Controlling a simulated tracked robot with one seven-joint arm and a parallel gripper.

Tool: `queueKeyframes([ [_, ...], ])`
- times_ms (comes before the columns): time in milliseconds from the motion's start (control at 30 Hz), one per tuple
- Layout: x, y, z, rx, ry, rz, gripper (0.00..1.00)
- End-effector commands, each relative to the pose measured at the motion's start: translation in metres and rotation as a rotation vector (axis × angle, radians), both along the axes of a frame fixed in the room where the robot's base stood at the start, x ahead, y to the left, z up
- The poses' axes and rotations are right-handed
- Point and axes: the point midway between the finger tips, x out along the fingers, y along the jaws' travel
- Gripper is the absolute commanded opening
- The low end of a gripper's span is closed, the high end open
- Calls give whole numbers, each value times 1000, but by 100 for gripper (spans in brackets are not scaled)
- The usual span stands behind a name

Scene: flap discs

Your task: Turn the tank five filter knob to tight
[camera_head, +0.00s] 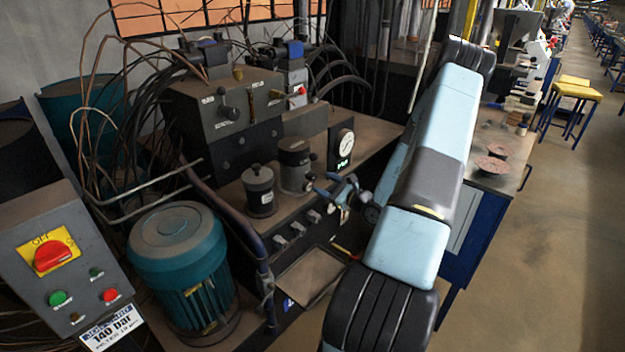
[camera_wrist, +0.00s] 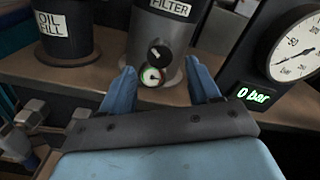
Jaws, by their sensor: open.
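A dark grey filter canister (camera_head: 294,163) stands on the hydraulic bench. In the wrist view the canister (camera_wrist: 185,38) carries a white FILTER label. A small black knob (camera_wrist: 158,51) with a light mark sits on its front, above a small round gauge (camera_wrist: 152,76) with a green and red rim. My gripper (camera_wrist: 161,66) is open and empty. Its two blue fingers point at the canister, one each side of the knob and apart from it. In the head view my gripper (camera_head: 321,184) is just right of the canister. I see no tank number or tight mark.
An oil fill canister (camera_head: 259,192) stands left of the filter. A pressure gauge (camera_head: 344,143) above a green 0 bar display is at the right. Several small valves (camera_head: 296,228) line the bench front. A teal motor (camera_head: 180,262) and control box (camera_head: 62,262) stand at left.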

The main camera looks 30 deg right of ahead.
Motion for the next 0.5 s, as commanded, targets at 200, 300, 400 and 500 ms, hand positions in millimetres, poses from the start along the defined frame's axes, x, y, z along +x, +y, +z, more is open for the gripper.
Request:
queueKeyframes([
  [200, 33, 13, 0, 1, 0, 1, 61],
  [300, 43, 16, 0, 0, -1, 2, 61],
  [400, 49, 18, 0, 0, 0, 0, 61],
  [500, 53, 19, 0, 1, 0, 0, 61],
])
